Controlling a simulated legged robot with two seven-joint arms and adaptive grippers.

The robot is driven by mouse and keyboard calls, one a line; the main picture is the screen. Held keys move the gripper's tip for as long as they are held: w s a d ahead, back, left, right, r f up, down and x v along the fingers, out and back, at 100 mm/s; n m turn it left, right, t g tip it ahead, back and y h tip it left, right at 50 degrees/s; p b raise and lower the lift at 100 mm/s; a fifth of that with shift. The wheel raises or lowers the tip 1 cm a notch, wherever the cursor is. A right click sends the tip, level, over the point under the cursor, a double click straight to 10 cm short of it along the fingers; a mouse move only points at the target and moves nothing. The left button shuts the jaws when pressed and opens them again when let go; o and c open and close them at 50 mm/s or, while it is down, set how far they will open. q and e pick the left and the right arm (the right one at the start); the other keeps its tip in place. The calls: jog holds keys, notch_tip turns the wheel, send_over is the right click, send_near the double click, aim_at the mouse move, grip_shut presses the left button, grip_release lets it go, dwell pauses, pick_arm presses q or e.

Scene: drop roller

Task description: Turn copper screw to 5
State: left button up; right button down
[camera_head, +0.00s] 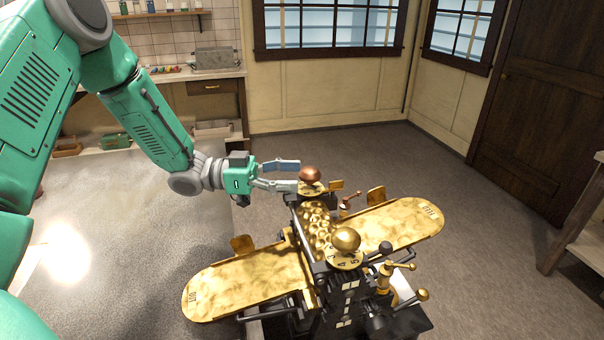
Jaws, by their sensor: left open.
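The copper screw (311,174) is a round copper-coloured knob on a dial at the far end of the drop roller machine (316,228). Its dial numbers are too small to read. My left gripper (298,174) reaches in from the left with its fingers spread. Its fingertips are right at the left side of the copper knob; I cannot tell if they touch it. A larger brass knob (346,239) sits on a numbered dial at the machine's near end. My right gripper is not in view.
Gold trays marked OUT (246,283) and FEED (406,222) slope from the machine's two sides. Brass handles (422,295) stick out at the right.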

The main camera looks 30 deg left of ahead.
aim_at(319, 178)
pick_arm(q)
jog(key=d, duration=0.3)
jog(key=shift+w+d+r, duration=0.1)
jog(key=shift+w+r, duration=0.15)
jog(key=shift+w, duration=0.1)
jog(key=d, duration=0.3)
jog(key=shift+w+d+r, duration=0.1)
jog(key=shift+d+r, duration=0.2)
jog(key=shift+r, duration=0.1)
jog(key=shift+c, duration=0.7)
jog(key=shift+f, duration=0.1)
jog(key=c, duration=0.6)
jog(key=shift+w+a+f, duration=0.1)
jog(key=shift+a+f, duration=0.1)
jog(key=shift+a, duration=0.35)
jog(key=shift+w+a+f, duration=0.1)
jog(key=shift+a+f, duration=0.1)
jog(key=shift+a, duration=0.3)
grip_shut()
jog(key=shift+c, duration=2.3)
grip_release()
jog(key=shift+s+a, duration=0.3)
jog(key=shift+a, duration=0.05)
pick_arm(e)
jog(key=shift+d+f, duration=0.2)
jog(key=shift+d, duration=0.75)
